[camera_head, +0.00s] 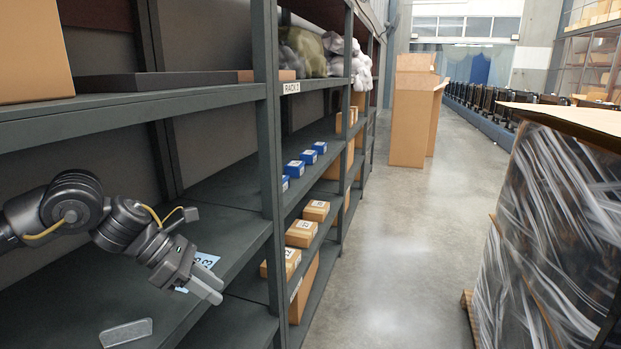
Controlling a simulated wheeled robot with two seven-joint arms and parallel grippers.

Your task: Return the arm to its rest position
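My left arm (75,203) comes in from the left, dark grey with yellow cables, and reaches over the middle shelf of the rack. My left gripper (213,287) hangs above the front edge of that shelf, its pale fingers pointing down and to the right. The fingers lie close together and I see nothing between them, but the gap is not clear enough to judge. A pale blue label (207,260) with dark digits shows just behind the gripper. My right gripper is out of view.
The dark rack's upright (269,130) stands right of my gripper, with an upper shelf (130,110) above my arm. A clear holder (126,333) lies on the near shelf. Blue boxes (294,169) and cardboard boxes (301,234) fill farther shelves.

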